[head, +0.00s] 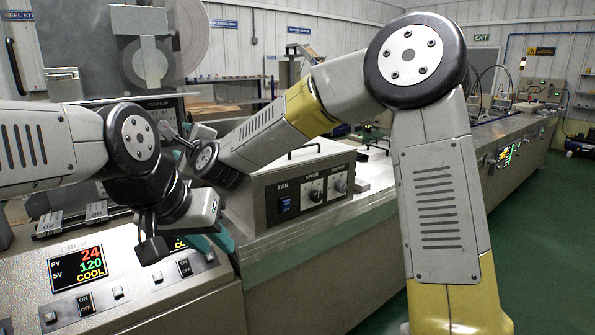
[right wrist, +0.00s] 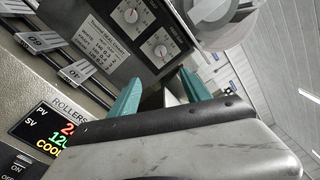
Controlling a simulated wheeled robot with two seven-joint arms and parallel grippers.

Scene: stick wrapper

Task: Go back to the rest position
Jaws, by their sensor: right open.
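My left gripper (head: 214,241) is at the end of the arm from the left, low over the sloped control panel with the red and green display (head: 78,265). Teal finger parts show beside its grey and black hand, but its jaw gap is unclear. My right arm reaches in from the right, bent high, over the FAN and SPEED control box (head: 299,195). Its gripper (right wrist: 160,80) shows two teal fingers standing apart with nothing between them; in the head view it is mostly hidden near the left wrist. A grey, black-edged part fills the lower right wrist view.
A dial panel (right wrist: 140,35) and metal slides (right wrist: 85,70) lie close to the right gripper. A reel (head: 150,65) stands at the back left. The long machine bench (head: 520,125) runs to the right. Green floor (head: 545,235) is open at the right.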

